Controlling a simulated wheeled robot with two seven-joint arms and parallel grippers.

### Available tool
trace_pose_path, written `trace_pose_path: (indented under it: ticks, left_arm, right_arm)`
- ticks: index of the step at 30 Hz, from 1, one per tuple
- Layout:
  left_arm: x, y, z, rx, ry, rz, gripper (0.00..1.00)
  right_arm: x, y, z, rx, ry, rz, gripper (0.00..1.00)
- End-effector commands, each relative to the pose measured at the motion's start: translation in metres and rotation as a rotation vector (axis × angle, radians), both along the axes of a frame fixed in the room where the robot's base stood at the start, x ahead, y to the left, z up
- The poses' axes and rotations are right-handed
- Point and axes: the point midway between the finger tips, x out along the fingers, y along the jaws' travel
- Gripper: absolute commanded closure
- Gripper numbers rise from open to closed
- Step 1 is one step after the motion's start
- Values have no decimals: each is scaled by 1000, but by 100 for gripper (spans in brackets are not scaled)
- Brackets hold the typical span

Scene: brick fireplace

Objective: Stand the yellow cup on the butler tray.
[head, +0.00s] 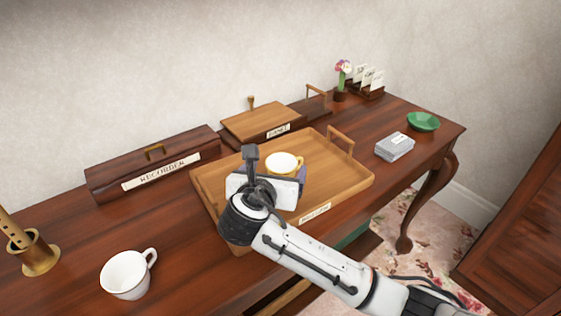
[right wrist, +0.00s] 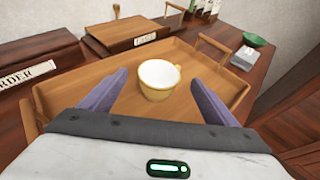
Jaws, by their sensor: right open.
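The yellow cup (head: 284,161) stands upright on the wooden butler tray (head: 345,178), inside its rim. In the right wrist view the cup (right wrist: 157,84), with a white inside, rests on the tray floor (right wrist: 85,85). My right gripper (head: 272,180) is over the tray at the cup's near side and hides part of the cup in the head view. Its purple fingers are spread wide, one on each side of the cup in the right wrist view, with gaps to both. My left gripper is in neither view.
A white cup (head: 126,276) and a brass holder (head: 38,252) stand at the left. A recorder case (head: 155,165) and wooden box (head: 262,122) lie behind the tray. A grey card stack (head: 394,147) and green bowl (head: 423,121) are at the right.

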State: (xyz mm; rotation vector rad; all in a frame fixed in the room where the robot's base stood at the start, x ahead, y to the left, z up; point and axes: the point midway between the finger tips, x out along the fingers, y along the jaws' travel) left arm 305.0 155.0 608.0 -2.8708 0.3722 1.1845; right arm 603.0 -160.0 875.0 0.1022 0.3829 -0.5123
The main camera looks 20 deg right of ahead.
Motion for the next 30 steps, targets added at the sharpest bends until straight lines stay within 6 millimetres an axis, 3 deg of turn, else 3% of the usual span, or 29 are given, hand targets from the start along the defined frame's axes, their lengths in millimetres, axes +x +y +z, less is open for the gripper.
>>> trace_pose_path:
  ticks: [4,10,30]
  left_arm:
    - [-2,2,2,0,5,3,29]
    - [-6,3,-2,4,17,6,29]
    - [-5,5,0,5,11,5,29]
  right_arm:
    - [-24,15,13,1,0,3,18]
    - [-42,25,20,0,0,1,18]
    - [-45,26,21,0,1,0,18]
